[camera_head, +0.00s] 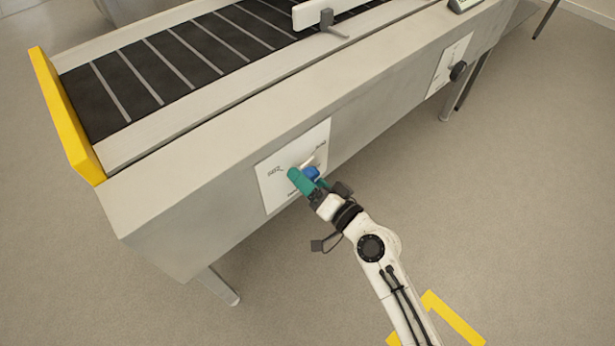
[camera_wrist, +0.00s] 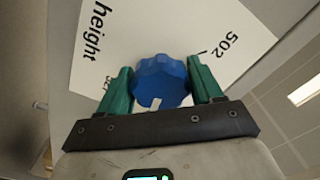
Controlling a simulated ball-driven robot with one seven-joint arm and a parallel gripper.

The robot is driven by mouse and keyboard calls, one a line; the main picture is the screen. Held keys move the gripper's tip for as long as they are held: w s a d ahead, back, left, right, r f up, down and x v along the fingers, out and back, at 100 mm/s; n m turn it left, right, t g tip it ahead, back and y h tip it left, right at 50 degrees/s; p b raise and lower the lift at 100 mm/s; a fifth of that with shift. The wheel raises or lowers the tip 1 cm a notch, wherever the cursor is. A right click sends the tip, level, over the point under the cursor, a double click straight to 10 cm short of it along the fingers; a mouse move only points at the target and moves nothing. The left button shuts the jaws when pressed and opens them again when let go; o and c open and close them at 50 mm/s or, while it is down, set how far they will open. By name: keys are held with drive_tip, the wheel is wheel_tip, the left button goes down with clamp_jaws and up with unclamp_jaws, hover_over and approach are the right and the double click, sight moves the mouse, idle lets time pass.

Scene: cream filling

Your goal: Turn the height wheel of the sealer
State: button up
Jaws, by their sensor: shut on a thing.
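The height wheel is a blue lobed knob (camera_wrist: 160,80) on a white label plate (camera_wrist: 190,22) that reads "height" and "502". In the head view the knob (camera_head: 311,173) shows partly behind my gripper (camera_head: 302,180), on the plate (camera_head: 275,188) fixed to the side of the grey sealer (camera_head: 190,215). In the wrist view the green fingers of my gripper (camera_wrist: 161,85) stand on either side of the knob, shut on it. A small white mark shows on the knob's lower edge. Part of the plate's print is hidden by the fingers.
The conveyor belt (camera_head: 190,55) with dark slats runs along the top, with a yellow end plate (camera_head: 66,115) at left. A second plate with a black knob (camera_head: 458,71) is farther right on the same side. A sealer leg (camera_head: 220,287) stands below.

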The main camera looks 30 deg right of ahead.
drive_tip(key=m+p, duration=0.1)
drive_tip(key=m, duration=0.4)
drive_tip(key=shift+m, duration=0.3)
drive_tip(key=shift+m+p, duration=0.8)
drive_tip(key=shift+m, duration=1.2)
drive_tip(key=o, duration=1)
drive_tip(key=b+v, duration=0.1)
drive_tip(key=v, duration=1)
drive_tip(key=shift+b, duration=0.4)
